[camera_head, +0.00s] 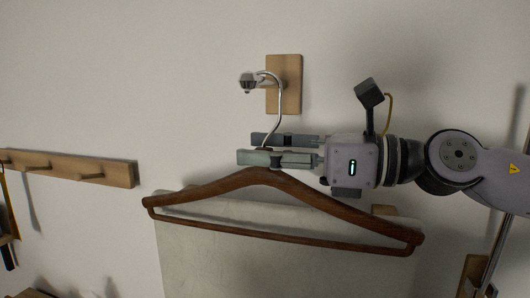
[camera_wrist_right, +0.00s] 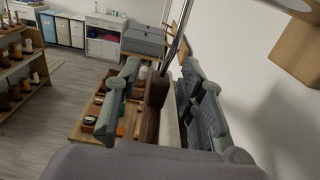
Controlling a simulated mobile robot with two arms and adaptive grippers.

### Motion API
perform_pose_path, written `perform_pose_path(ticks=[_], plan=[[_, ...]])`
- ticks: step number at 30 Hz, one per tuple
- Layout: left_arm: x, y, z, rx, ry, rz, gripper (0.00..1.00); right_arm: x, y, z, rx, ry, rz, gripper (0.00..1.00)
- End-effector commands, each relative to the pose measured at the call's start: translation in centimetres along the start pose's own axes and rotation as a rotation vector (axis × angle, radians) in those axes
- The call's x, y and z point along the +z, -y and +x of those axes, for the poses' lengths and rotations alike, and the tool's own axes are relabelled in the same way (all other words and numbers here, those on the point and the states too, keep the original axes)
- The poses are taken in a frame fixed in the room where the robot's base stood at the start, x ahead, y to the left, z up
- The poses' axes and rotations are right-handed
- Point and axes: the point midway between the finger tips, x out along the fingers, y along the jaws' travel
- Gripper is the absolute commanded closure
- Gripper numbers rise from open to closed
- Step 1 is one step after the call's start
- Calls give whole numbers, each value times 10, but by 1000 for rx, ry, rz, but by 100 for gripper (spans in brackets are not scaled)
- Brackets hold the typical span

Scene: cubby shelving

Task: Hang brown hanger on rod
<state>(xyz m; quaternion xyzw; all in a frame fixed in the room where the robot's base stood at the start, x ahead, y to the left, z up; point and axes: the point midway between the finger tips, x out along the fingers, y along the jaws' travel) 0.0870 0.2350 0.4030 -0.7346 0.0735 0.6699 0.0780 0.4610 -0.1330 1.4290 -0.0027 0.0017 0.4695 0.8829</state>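The brown hanger (camera_head: 268,177) hangs nearly level below my right gripper, slightly lower on the right. Its metal hook (camera_head: 279,105) curves up over the short rod (camera_head: 256,81), which has a round metal end and comes out of a wooden wall block (camera_head: 290,85). The hook appears to rest on the rod. My right gripper (camera_head: 280,149) comes from the right, its fingers on either side of the hook's stem. In the wrist view the fingers (camera_wrist_right: 160,95) stand apart, with the hanger's brown neck (camera_wrist_right: 152,108) between them and apparent gaps beside it. My left gripper is out of view.
A pale sheet or panel (camera_head: 285,262) lies behind the hanger against the wall. A wooden peg rail (camera_head: 105,171) is on the wall at left. The wrist view shows a table (camera_wrist_right: 90,128) with small items below and a shelf (camera_wrist_right: 22,75) at left. The wall above is clear.

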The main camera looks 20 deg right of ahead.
Motion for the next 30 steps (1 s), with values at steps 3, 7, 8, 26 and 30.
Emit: perform_pose_path(ticks=[3, 7, 8, 26, 30], plan=[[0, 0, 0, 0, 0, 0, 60, 0, 0, 0, 0, 0, 0, 64], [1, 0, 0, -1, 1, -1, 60, 0, 0, -2, 0, 0, 0, 64], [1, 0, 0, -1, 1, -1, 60, 0, 0, -3, -1, 1, 0, 64], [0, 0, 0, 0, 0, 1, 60, 3, 0, -79, 1, 10, -4, 64], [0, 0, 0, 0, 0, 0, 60, 2, 0, -96, 2, 8, -2, 64]])
